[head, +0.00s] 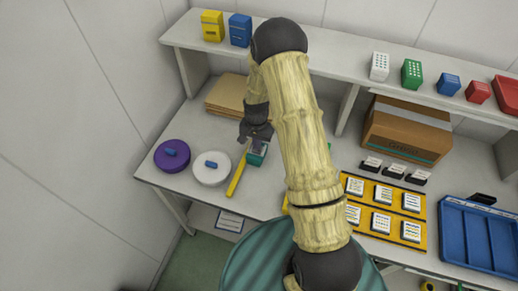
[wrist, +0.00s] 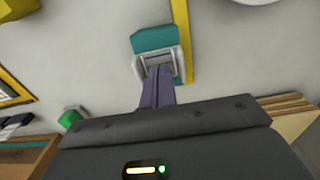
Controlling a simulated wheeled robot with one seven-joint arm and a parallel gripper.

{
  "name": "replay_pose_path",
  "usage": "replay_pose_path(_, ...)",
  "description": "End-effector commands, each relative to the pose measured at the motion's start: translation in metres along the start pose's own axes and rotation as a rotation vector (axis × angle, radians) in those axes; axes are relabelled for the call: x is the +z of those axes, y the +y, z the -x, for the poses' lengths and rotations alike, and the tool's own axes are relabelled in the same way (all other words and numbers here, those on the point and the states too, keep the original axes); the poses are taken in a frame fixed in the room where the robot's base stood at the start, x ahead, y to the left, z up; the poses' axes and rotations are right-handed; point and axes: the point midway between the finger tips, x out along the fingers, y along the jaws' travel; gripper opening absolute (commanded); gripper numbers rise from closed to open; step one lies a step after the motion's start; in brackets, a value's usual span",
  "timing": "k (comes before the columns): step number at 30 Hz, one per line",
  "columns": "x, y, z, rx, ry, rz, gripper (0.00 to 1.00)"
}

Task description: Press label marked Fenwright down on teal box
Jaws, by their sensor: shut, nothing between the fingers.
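The teal box (head: 257,158) stands on the table below my gripper (head: 256,138) in the head view. It also shows in the wrist view (wrist: 153,38). A pale label (wrist: 141,68) with a grey middle lies on the box's near part. My gripper (wrist: 158,72) is shut and empty, with its dark fingertips over the label. I cannot tell whether the tips touch it. The fingers hide part of the label, and no name on it can be read.
A yellow strip (head: 237,175) lies close beside the box. A white disc (head: 211,168) and a purple disc (head: 172,156) are to the left. Brown sheets (head: 226,96) lie behind. A yellow board (head: 411,231) with several labels and a blue tray (head: 451,241) are to the right.

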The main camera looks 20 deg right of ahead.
Motion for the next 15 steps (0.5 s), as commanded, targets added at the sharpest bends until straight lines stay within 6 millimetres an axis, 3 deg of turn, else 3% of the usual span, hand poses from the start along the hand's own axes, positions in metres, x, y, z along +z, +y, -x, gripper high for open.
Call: replay_pose_path(15,-0.0001,-0.0001,-0.0069,0.0,0.0,0.0,0.0)
